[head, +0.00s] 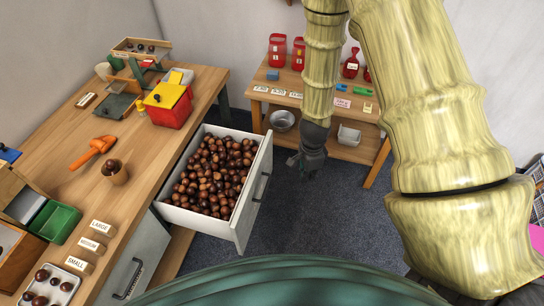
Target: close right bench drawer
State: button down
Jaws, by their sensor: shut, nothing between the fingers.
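The open bench drawer (245,222) sticks out from the wooden bench (140,85) toward the right. It is grey-white, filled with brown chestnuts (212,178), and has a dark handle (261,186) on its front. A second drawer front (133,272) nearer to me is shut in the bench. My gripper (305,170) hangs down over the floor, right of the open drawer's front and apart from it. It looks dark, small and shut, with nothing seen in it.
A low shelf table (330,102) with red bags stands behind my gripper. Carpet (310,220) is clear right of the drawer.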

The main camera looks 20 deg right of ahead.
jog(key=w+a+r+m+t+y+b, duration=0.1)
jog(key=w+a+r+m+t+y, duration=0.15)
jog(key=w+r+m, duration=0.65)
jog(key=w+a+f+n+p, duration=0.1)
jog(key=w+a+f, duration=0.4)
jog(key=f, duration=0.6)
jog(key=shift+n, duration=0.9)
jog(key=shift+w+g, duration=0.1)
jog(key=shift+g, duration=0.15)
